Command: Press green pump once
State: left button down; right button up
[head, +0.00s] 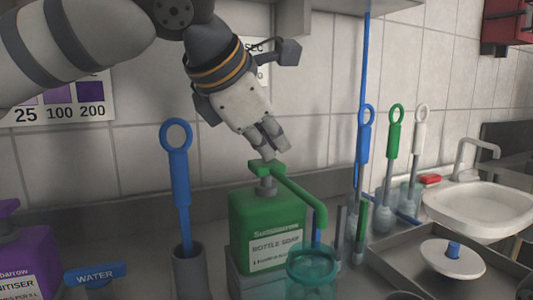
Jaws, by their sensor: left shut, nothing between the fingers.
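The green pump (267,169) tops a green soap bottle (266,225) with a white label, in the middle of the head view. Its long green spout curves down to the right. My left gripper (267,153) comes down from the upper left, shut and empty, its fingertips just above the pump head. I cannot tell whether the fingertips touch it. My right gripper is not in view.
A blue-ringed brush (178,180) stands in a grey holder left of the bottle. A teal beaker (312,270) stands under the spout. A purple sanitiser bottle (25,255) is at far left. More ring-handled brushes and a white sink (466,208) are to the right.

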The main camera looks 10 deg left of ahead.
pick_arm(q)
jog(key=shift+f, duration=0.15)
jog(key=shift+w+r, duration=0.1)
jog(key=shift+r, duration=1.25)
jog(key=shift+r, duration=0.1)
jog(key=shift+r, duration=2.45)
